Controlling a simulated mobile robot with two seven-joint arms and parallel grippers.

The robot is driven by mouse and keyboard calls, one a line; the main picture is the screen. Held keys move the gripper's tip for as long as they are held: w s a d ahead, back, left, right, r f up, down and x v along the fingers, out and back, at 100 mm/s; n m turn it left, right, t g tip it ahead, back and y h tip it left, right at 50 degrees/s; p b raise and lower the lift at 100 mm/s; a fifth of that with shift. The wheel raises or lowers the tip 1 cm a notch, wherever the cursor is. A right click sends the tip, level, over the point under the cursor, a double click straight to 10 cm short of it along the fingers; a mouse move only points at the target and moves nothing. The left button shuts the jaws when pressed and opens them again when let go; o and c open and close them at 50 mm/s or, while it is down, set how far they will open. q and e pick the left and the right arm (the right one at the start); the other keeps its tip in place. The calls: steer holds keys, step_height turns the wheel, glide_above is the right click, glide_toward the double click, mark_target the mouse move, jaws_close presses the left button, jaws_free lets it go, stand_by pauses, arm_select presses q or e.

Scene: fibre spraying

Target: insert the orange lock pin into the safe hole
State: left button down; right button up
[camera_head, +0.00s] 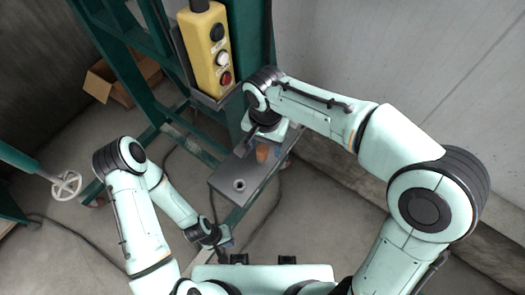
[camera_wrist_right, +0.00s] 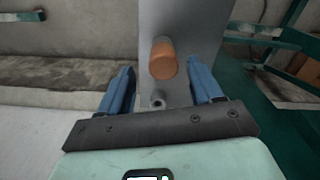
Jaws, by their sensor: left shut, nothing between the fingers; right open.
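The orange lock pin (camera_head: 262,153) stands at the right part of a grey metal plate (camera_head: 222,174). The plate has a round hole (camera_head: 240,185) near its front left end. My right gripper (camera_head: 264,138) is just above and behind the pin. In the right wrist view the pin (camera_wrist_right: 163,60) appears between the two blue fingers of the open gripper (camera_wrist_right: 160,80), with gaps on both sides. A small ring-like hole (camera_wrist_right: 157,102) shows in the plate below the pin. My left gripper (camera_head: 226,242) is shut and empty, low in front of the plate.
A yellow control box (camera_head: 209,50) with black, white and red buttons hangs on the green frame (camera_head: 133,60) above the plate. A cardboard box (camera_head: 108,84) and a white handwheel (camera_head: 66,185) are at the left. A concrete wall (camera_head: 340,45) stands behind at the right.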

mark_target(262, 149)
steer(key=f, duration=0.5)
steer(key=shift+s+a, duration=0.15)
steer(key=shift+a, duration=0.15)
steer(key=c, duration=1.1)
arm_select(q)
steer(key=shift+f, duration=0.1)
arm_select(e)
steer(key=shift+c, duration=0.2)
steer(key=shift+r, duration=0.1)
